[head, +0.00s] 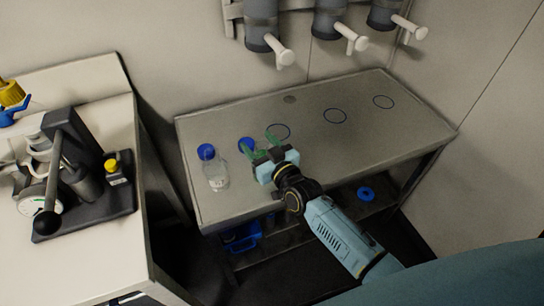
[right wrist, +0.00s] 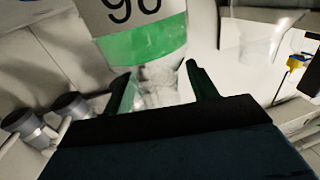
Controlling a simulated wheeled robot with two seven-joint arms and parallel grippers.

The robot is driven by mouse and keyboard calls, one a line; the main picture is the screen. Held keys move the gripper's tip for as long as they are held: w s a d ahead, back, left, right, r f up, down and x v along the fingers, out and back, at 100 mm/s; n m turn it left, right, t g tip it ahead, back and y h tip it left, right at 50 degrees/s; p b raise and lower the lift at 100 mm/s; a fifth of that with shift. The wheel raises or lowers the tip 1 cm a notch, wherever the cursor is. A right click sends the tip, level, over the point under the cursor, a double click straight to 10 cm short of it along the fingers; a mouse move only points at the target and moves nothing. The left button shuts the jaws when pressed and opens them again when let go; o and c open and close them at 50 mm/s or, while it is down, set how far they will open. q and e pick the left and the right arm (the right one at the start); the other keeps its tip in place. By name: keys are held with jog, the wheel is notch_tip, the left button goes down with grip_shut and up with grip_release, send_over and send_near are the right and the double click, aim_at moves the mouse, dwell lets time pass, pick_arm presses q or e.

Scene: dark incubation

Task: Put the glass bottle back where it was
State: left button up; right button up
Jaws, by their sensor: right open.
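Two blue-capped bottles stand on the grey metal table (head: 400,125). A clear bottle (head: 215,172) is at the table's left, upright and apart from my gripper. The other bottle's blue cap (head: 246,144) shows beside my right gripper (head: 259,143), whose hand hides most of its body. In the right wrist view, a clear bottle (right wrist: 143,45) with a white label and green band lies between the spread green fingers of my right gripper (right wrist: 160,88). The jaws are open, and I cannot tell if they touch it. My left gripper is not in view.
Dark circles (head: 335,116) mark the table's bare right half. Grey cylinders with white handles (head: 261,25) hang on the wall above. A white counter (head: 110,255) with a black lever device (head: 80,180) stands left. Blue items sit on the shelf below the table.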

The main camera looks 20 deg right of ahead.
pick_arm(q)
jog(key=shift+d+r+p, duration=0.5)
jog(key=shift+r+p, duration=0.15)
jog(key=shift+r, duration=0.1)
pick_arm(e)
jog(key=v, duration=1.1)
jog(key=shift+s, duration=0.25)
